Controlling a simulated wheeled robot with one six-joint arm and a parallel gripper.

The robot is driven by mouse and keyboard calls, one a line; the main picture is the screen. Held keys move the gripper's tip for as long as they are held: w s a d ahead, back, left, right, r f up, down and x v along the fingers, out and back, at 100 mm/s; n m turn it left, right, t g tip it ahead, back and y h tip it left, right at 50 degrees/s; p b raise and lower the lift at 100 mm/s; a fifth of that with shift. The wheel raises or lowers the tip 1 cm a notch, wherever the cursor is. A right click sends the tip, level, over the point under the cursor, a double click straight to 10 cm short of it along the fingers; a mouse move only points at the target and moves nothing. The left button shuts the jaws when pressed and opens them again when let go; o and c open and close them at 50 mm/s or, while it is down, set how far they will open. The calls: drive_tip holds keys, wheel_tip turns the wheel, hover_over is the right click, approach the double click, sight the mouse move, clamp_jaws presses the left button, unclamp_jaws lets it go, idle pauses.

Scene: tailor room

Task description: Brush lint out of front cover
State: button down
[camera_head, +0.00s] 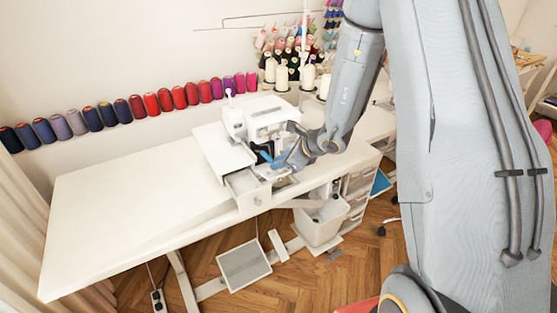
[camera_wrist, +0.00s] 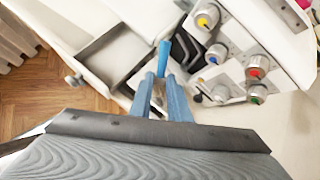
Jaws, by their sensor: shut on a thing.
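A white sewing machine (camera_head: 262,113) with dials stands on the white table. In the wrist view its body (camera_wrist: 283,28) carries colored dials. Its front (camera_wrist: 182,48) has a dark recess with black and white parts; I cannot tell lint there. My gripper (camera_head: 272,160) is at the machine's front, and in the wrist view its two blue fingers (camera_wrist: 160,80) point toward that recess. It is shut on a slim blue tool (camera_wrist: 163,56), apparently the brush, which projects beyond the fingertips. Its bristles cannot be made out, nor whether it touches the machine.
A small open drawer (camera_head: 246,184) with a knob sits below the machine's front left; it shows in the wrist view (camera_wrist: 108,50). The white table (camera_head: 130,205) is bare on the left. A white bin (camera_head: 320,222) hangs below. Thread spools (camera_head: 150,104) line the back wall.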

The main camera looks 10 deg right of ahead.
sight(267, 157)
drive_tip(key=shift+s+f, duration=0.1)
drive_tip(key=shift+f, duration=0.15)
drive_tip(key=shift+w+d+r+p, duration=0.1)
drive_tip(key=shift+w+d+p, duration=0.1)
drive_tip(key=shift+d+p, duration=0.3)
drive_tip(key=shift+w+d+p, duration=0.15)
drive_tip(key=shift+d, duration=0.55)
drive_tip(key=shift+s+a+b, duration=0.15)
drive_tip(key=shift+a+b, duration=0.2)
drive_tip(key=shift+a, duration=0.25)
drive_tip(key=shift+s+a+b, duration=0.15)
drive_tip(key=shift+a+b, duration=0.2)
drive_tip(key=shift+a, duration=0.25)
drive_tip(key=shift+w+a+r+p, duration=0.1)
drive_tip(key=shift+w+r+p, duration=0.1)
drive_tip(key=shift+r+p, duration=0.3)
drive_tip(key=shift+w+a+r+p, duration=0.1)
drive_tip(key=shift+w+r+p, duration=0.1)
drive_tip(key=shift+r, duration=0.55)
drive_tip(key=shift+w+r+p, duration=0.2)
drive_tip(key=shift+r+p, duration=0.1)
drive_tip(key=shift+r, duration=0.3)
drive_tip(key=a+b, duration=0.2)
drive_tip(key=shift+s+f+b, duration=0.15)
drive_tip(key=shift+s+b, duration=0.05)
drive_tip(key=shift+b, duration=0.15)
drive_tip(key=shift+s+a+b, duration=0.4)
drive_tip(key=shift+a+b, duration=0.3)
drive_tip(key=shift+b, duration=0.15)
